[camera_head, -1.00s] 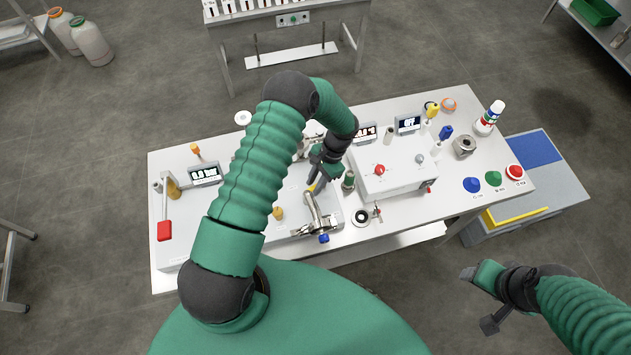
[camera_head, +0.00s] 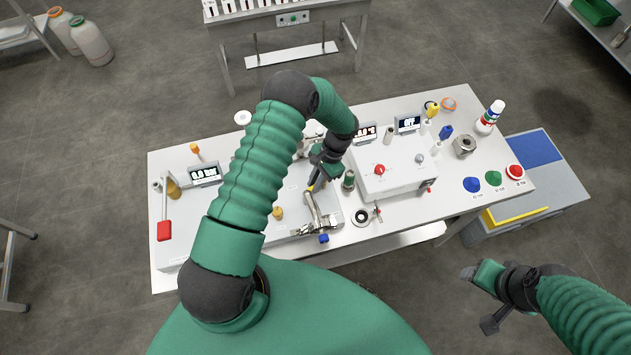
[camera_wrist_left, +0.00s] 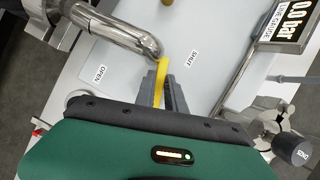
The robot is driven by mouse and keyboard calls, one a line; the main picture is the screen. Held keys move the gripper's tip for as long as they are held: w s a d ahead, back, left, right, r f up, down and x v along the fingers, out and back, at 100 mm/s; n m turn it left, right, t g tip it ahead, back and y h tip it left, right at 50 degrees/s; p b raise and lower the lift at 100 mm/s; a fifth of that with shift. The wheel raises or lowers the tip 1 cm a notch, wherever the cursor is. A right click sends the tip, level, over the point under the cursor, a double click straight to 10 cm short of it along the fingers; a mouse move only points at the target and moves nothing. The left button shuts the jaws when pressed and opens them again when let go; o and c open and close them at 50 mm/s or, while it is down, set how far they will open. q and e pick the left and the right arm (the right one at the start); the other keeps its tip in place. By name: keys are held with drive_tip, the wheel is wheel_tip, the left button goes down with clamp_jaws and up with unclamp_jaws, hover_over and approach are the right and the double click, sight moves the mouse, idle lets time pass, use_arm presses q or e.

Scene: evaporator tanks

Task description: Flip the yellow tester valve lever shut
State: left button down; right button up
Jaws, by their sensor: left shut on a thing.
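The yellow tester valve lever (camera_wrist_left: 161,82) is between the closed fingers of my left gripper (camera_wrist_left: 162,92) in the left wrist view. The lever runs from beside the end of a bent steel pipe (camera_wrist_left: 125,38) toward my gripper. An OPEN label (camera_wrist_left: 100,73) lies left of the lever and a SHUT label (camera_wrist_left: 192,60) lies right of it. In the head view my left gripper (camera_head: 316,181) reaches down to the lever (camera_head: 311,188) beside the steel pipe, and my wrist partly covers this spot. My right gripper (camera_head: 478,299) is open and empty, off the table's front right.
A pressure display (camera_wrist_left: 291,22) reads 0.0 bar. A box with a red knob (camera_head: 379,170) stands right of my left gripper. A red-handled lever (camera_head: 164,231) is at the table's left.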

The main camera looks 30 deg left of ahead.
use_arm(q)
drive_tip(key=shift+a, duration=0.1)
idle(0.4)
drive_tip(key=shift+b, duration=0.35)
drive_tip(key=m, duration=0.1)
drive_tip(key=m+b, duration=0.1)
drive_tip(key=y+b, duration=0.1)
drive_tip(key=shift+w+a+f+m+t, duration=0.15)
drive_tip(key=shift+w+a+m+t, duration=0.15)
drive_tip(key=shift+a+m, duration=0.1)
drive_tip(key=shift+m, duration=0.5)
drive_tip(key=shift+r, duration=0.25)
drive_tip(key=c, duration=1.4)
unclamp_jaws()
drive_tip(key=shift+a, duration=0.1)
